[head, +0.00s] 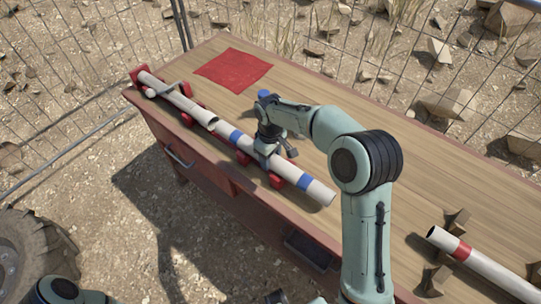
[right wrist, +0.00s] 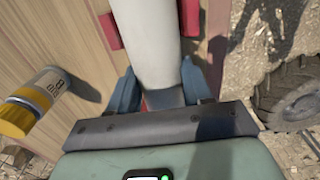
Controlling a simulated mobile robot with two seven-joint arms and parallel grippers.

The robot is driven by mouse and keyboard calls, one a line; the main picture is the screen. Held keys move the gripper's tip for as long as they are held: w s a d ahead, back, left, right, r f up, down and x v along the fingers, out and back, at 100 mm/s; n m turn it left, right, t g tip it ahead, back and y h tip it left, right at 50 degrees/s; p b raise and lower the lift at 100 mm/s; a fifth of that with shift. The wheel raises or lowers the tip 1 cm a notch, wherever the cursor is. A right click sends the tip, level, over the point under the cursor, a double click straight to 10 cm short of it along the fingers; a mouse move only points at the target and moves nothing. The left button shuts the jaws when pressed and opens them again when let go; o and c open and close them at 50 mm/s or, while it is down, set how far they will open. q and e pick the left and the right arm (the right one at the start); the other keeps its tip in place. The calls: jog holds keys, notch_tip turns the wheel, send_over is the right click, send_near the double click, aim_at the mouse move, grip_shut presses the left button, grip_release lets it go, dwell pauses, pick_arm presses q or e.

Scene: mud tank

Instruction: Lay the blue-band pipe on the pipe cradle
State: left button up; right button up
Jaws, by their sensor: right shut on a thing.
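The blue-band pipe (head: 320,191), white with two blue bands, lies along the front edge of the table in the head view. My right gripper (head: 264,153) is shut around its middle, between the bands. In the right wrist view the gripper (right wrist: 158,94) has a finger on each side of the white pipe (right wrist: 150,45). The pipe is over the red supports of the pipe cradle (head: 277,181), in line with another pale pipe (head: 178,98). Whether its full weight rests on them I cannot tell. My left gripper is not in view.
A red cloth (head: 233,69) lies flat at the table's back left. A red-band pipe (head: 493,270) lies on brown wooden blocks (head: 437,278) at the right. A yellow-and-white container (right wrist: 35,100) stands left in the right wrist view. The wooden table (head: 345,110) is clear behind my right arm.

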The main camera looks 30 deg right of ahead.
jog(key=shift+f, duration=0.3)
jog(key=o, duration=1.4)
jog(key=shift+c, duration=0.2)
notch_tip(320, 180, up, 14)
jog(key=p, duration=0.1)
jog(key=shift+f+p, duration=0.25)
jog(key=shift+p, duration=0.05)
jog(key=shift+a, duration=0.1)
